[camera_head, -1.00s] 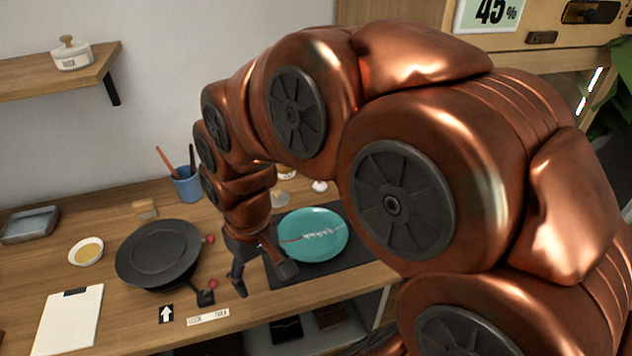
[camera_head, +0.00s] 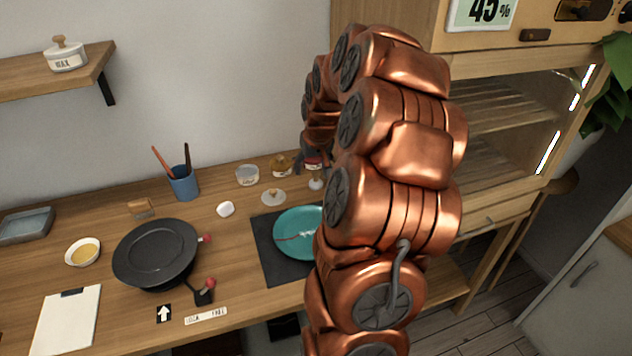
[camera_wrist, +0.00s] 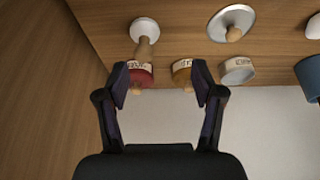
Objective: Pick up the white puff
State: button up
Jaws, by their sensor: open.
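A small white rounded lump, which looks like the white puff (camera_head: 225,209), lies on the wooden table between the black plate and the dark mat. In the wrist view a white thing (camera_wrist: 314,27) is cut off at the right edge and seems to be the same lump. My gripper (camera_wrist: 160,84) is open and empty in the wrist view. A red jar (camera_wrist: 141,75) and an ochre jar (camera_wrist: 182,72) show between its fingers. In the head view my gripper is mostly hidden behind my arm, near the jars at the back, to the right of the lump.
A round lid (camera_head: 273,197), a glass jar (camera_head: 247,175) and a small white-topped piece (camera_wrist: 144,29) with a wooden handle stand nearby. A blue cup (camera_head: 183,184) holds brushes. A teal plate (camera_head: 290,240) lies on a dark mat (camera_head: 268,262). The table around the lump is clear.

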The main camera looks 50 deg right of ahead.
aim_at(314, 173)
jog(key=shift+d+f, duration=0.2)
jog(key=shift+d, duration=0.7)
jog(key=shift+s+p+x, duration=0.15)
jog(key=shift+p+x, duration=0.65)
jog(key=shift+x, duration=1.1)
jog(key=shift+s+p+x, duration=0.2)
jog(key=shift+p+x, duration=0.55)
jog(key=shift+x, duration=1.15)
jog(key=shift+d+f, duration=0.1)
jog(key=shift+d, duration=0.05)
jog(key=c, duration=1)
jog(key=shift+r+b, duration=0.95)
jog(key=shift+r, duration=0.85)
jog(key=shift+s+a, duration=0.65)
jog(key=shift+a, duration=0.2)
jog(key=s+a+b, duration=0.1)
jog(key=s+a, duration=0.2)
jog(key=s+a+r+b, duration=0.1)
jog(key=s+a+b, duration=0.1)
jog(key=a, duration=0.2)
jog(key=s+a+b, duration=0.1)
jog(key=s+a, duration=0.2)
jog(key=shift+s+a+r, duration=0.25)
jog(key=shift+s+a, duration=0.1)
jog(key=shift+a, duration=0.05)
